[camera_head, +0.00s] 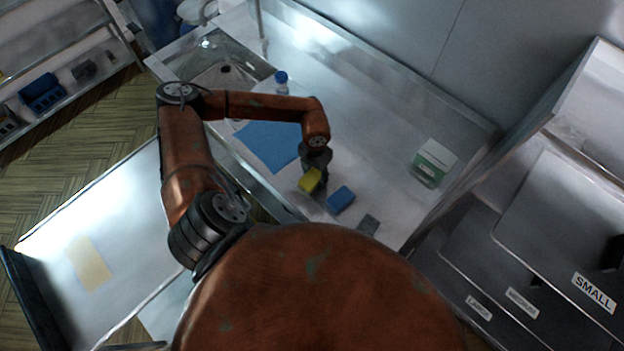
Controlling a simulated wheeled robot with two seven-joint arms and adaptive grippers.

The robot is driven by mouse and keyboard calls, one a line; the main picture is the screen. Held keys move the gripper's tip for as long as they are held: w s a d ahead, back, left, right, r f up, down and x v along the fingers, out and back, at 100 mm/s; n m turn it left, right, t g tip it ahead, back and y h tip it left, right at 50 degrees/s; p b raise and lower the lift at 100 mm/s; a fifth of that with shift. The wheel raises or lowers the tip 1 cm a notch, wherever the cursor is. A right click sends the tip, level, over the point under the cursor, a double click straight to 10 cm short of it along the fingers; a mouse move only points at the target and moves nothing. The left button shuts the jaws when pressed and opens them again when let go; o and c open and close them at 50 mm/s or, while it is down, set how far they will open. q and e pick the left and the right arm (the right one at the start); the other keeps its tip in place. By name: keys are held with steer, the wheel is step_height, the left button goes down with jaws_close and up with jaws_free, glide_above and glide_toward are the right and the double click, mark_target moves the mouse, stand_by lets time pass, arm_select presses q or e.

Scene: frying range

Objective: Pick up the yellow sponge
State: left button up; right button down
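The yellow sponge (309,180) is on or just above the pale metal counter, near its front edge. My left gripper (317,173) points down right at the sponge, its dark fingers against the sponge's far and right sides. The sponge covers part of the fingers, so I cannot tell whether they are closed on it or whether it is lifted. My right gripper is not in view.
A blue sponge (341,199) lies close to the right of the yellow one, with a grey block (368,225) beyond. A blue cloth (268,146), a blue-capped bottle (281,84), a sink (222,72) and a green-white box (433,164) are on the counter.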

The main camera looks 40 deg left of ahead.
arm_select(q)
steer(key=c, duration=0.5)
steer(key=shift+r, duration=0.15)
steer(key=shift+r, duration=0.25)
step_height(320, 180, up, 2)
steer(key=shift+r, duration=0.1)
steer(key=s+d+r, duration=0.1)
steer(key=r, duration=0.1)
steer(key=s+r+b, duration=0.1)
steer(key=s+r, duration=0.1)
steer(key=s+d+r, duration=0.1)
steer(key=r, duration=0.1)
steer(key=shift+s+d+r+b, duration=0.15)
steer(key=shift+s+d+b, duration=0.15)
steer(key=shift+b, duration=0.05)
steer(key=shift+s+d+r+b, duration=0.3)
steer(key=shift+s+d+r, duration=0.4)
steer(key=shift+s, duration=0.55)
steer(key=shift+s+d+r+b, duration=0.25)
steer(key=shift+s+d+r, duration=0.4)
steer(key=shift+s, duration=0.65)
steer(key=shift+s+d+r+b, duration=0.3)
steer(key=shift+s+d+r, duration=0.4)
steer(key=shift+s, duration=0.55)
steer(key=shift+d+f, duration=0.1)
steer(key=shift+f, duration=0.05)
